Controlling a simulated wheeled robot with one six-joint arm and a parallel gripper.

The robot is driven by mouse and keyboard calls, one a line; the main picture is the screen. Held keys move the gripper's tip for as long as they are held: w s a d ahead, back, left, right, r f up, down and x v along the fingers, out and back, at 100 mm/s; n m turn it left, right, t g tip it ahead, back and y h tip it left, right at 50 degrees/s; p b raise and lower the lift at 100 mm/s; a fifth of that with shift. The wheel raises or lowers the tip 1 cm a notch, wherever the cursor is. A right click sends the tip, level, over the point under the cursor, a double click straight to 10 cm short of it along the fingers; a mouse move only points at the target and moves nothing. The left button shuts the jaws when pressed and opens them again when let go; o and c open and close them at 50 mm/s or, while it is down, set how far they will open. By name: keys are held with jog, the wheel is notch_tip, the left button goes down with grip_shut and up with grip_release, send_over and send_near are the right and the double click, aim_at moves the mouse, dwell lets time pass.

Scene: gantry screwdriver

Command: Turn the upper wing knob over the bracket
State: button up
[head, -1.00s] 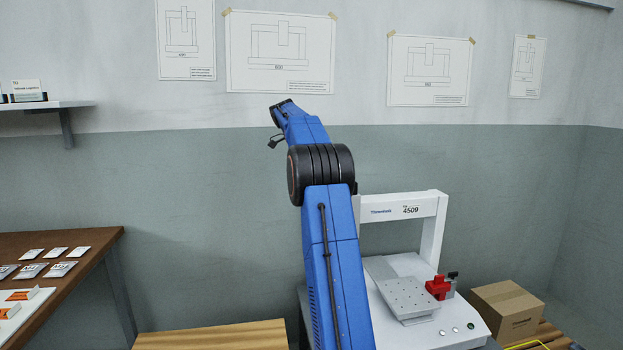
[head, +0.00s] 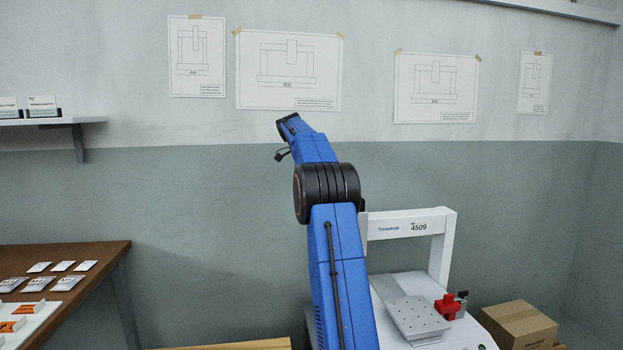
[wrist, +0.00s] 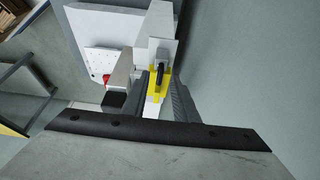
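In the wrist view, a dark wing knob (wrist: 161,72) stands over a yellow plate (wrist: 153,86), with a pale grey bracket (wrist: 163,48) just beyond it. My gripper (wrist: 160,84) has two dark fingers spread to either side of the yellow plate. The fingers look apart, with the knob in line with the gap between them; I cannot tell whether they touch it. In the head view, my arm hides the left part of the white gantry (head: 440,250), and neither the knob nor my gripper shows there.
A red clamp (head: 447,306) stands beside the perforated metal plate (head: 413,318) on the gantry base. A cardboard box (head: 520,325) is at the right. A brown table (head: 95,258) with small cards is at the left. A black block (wrist: 114,101) sits left of my fingers.

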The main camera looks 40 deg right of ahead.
jog(key=v, duration=1)
jog(key=shift+r, duration=0.35)
jog(key=s+a+f+n+t, duration=0.1)
jog(key=s+a+n, duration=0.35)
jog(key=a, duration=0.45)
jog(key=s+a+n+t+y, duration=0.1)
jog(key=s+a+n+t, duration=0.1)
jog(key=s+a+n, duration=0.5)
jog(key=s+a+f+n+t, duration=0.15)
jog(key=s+a, duration=0.25)
jog(key=a, duration=0.7)
jog(key=s+a+f+n+t+y, duration=0.1)
jog(key=s+a+f+n, duration=0.4)
jog(key=s+f, duration=0.8)
jog(key=s+a+f+n+t+y, duration=0.1)
jog(key=s+a+f+n+y, duration=0.1)
jog(key=s+a+f+n, duration=0.4)
jog(key=s+a+f, duration=0.5)
jog(key=s+f, duration=0.3)
jog(key=s, duration=0.1)
jog(key=shift+a+t, duration=0.25)
jog(key=shift+t, duration=0.1)
